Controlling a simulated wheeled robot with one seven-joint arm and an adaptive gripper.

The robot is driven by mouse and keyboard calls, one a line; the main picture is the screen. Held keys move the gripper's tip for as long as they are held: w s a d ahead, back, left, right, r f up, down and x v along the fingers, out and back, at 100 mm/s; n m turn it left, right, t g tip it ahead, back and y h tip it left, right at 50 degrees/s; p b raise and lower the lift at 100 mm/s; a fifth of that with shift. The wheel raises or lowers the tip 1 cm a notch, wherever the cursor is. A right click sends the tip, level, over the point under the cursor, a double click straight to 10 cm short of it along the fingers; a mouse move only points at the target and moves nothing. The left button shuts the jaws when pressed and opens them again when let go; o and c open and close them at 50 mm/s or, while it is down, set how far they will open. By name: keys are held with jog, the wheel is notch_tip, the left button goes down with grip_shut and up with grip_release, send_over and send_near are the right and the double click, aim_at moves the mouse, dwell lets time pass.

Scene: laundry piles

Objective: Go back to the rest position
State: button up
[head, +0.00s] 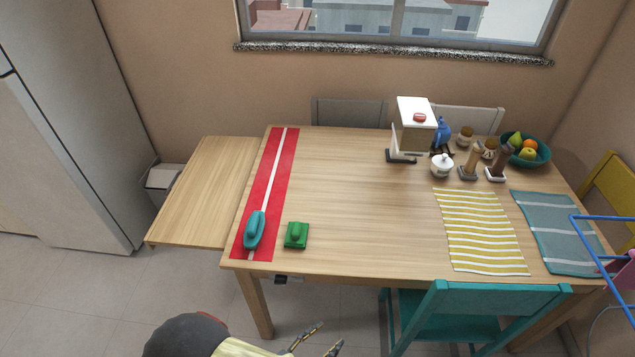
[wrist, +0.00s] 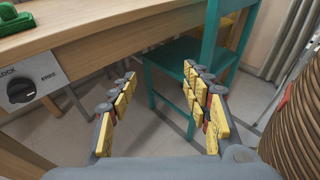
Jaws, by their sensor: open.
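My gripper (head: 318,340) is at the bottom of the head view, below and in front of the table's near edge. In the wrist view its two fingers (wrist: 160,105) with yellow pads are spread apart with nothing between them. My gripper is open and empty, touching nothing that I can see. The wooden table (head: 350,210) stands ahead of it. A teal chair (head: 480,300) is to the right of my gripper, and it also shows beyond the fingers in the wrist view (wrist: 180,60).
A red runner (head: 270,180) bears a teal brush-like item (head: 254,230); a green one (head: 296,235) sits beside it. A yellow striped cloth (head: 478,230) and a grey-blue cloth (head: 555,230) lie at right. A knob (wrist: 22,90) is on the table's front. The table's middle is clear.

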jog(key=s+d+r+m+g+y, duration=0.2)
jog(key=r+m+g+y, duration=0.3)
jog(key=r+m, duration=0.5)
jog(key=s+d+r+m+g+y, duration=0.3)
jog(key=r+m+g, duration=0.4)
jog(key=r, duration=0.4)
jog(key=d+r+m+t+y, duration=0.1)
jog(key=d+r+m+t, duration=0.2)
jog(key=d+r, duration=0.3)
jog(key=w+d+r+m+t+y, duration=0.1)
jog(key=d+r+m+t, duration=0.3)
jog(key=r, duration=0.8)
jog(key=d+m, duration=0.2)
jog(key=shift+r+m+y, duration=0.3)
jog(key=shift+r+y, duration=0.05)
jog(key=shift+y, duration=0.05)
jog(key=shift+w, duration=0.1)
jog(key=shift+c, duration=0.4)
jog(key=shift+c, duration=0.7)
